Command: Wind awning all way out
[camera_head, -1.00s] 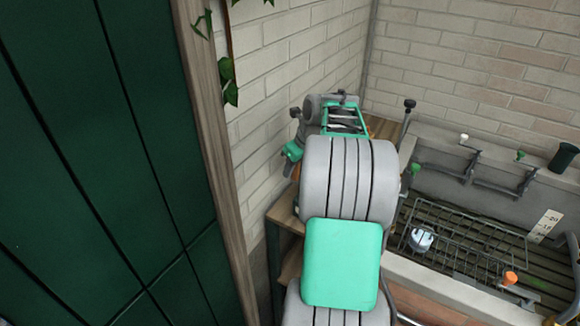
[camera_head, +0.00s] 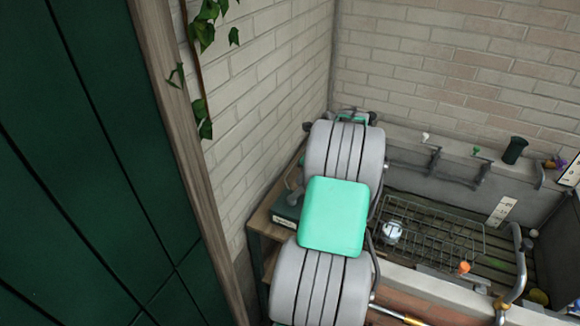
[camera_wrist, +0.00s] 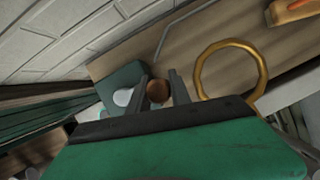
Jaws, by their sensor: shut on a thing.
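My gripper (camera_wrist: 162,88) shows in the wrist view with its two dark fingers closed on a round brown knob (camera_wrist: 158,93). Behind the knob is a dark green box (camera_wrist: 114,80) with a pale round part (camera_wrist: 122,97) on it. In the head view a dark green box (camera_head: 288,211) with a white label stands on a wooden shelf, left of my arm; my arm hides my fingers and the knob there. How the knob joins the box cannot be made out. No awning cloth can be made out.
A brass ring (camera_wrist: 230,72) is close to the right of my fingers. An orange-handled thing (camera_wrist: 296,10) lies farther off. A brick wall (camera_head: 255,100) and hanging ivy (camera_head: 203,30) are at left. A trough with a wire rack (camera_head: 440,238) is at right.

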